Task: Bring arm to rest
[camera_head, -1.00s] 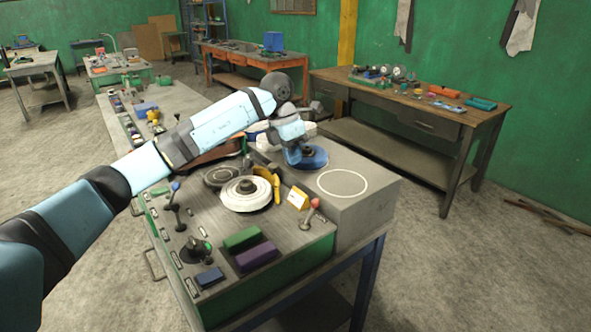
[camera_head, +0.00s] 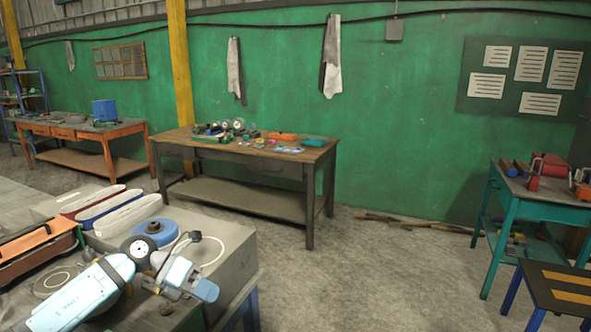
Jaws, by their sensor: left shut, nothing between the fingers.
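My left arm (camera_head: 85,292), pale blue and white with dark joints, comes in at the lower left. My left gripper (camera_head: 207,291) is shut and empty, in front of the grey bench block (camera_head: 237,243) in the picture. A blue disc (camera_head: 157,233) lies on that block, behind the wrist and apart from the gripper in the picture. A pale ring marking (camera_head: 221,247) on the block is partly hidden by my wrist. My right gripper is out of view.
Long white and blue-edged pads (camera_head: 103,206) and an orange-topped box (camera_head: 38,246) lie on the bench at left. A wooden table (camera_head: 250,160) with small parts stands behind. A teal table (camera_head: 529,193) stands at right. The floor between is open.

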